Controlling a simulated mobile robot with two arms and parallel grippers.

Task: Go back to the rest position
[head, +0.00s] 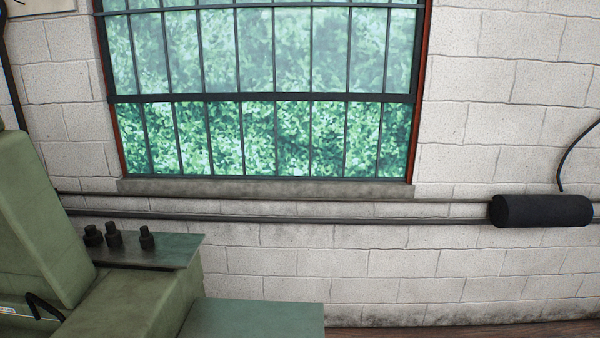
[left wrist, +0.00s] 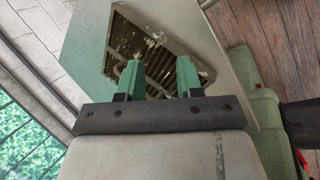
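My left gripper (left wrist: 157,72) shows in the left wrist view, with its two green fingers spread apart. No object is visible between the fingers. Neither of my grippers shows in the head view, and my right gripper is in no view.
In the head view a green machine (head: 40,225) with several black knobs (head: 114,236) stands at lower left. A barred window (head: 262,97) is in the white block wall (head: 480,120). A black cylinder (head: 540,211) sits on the wall pipes at right. Wooden floor (head: 470,331) shows below.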

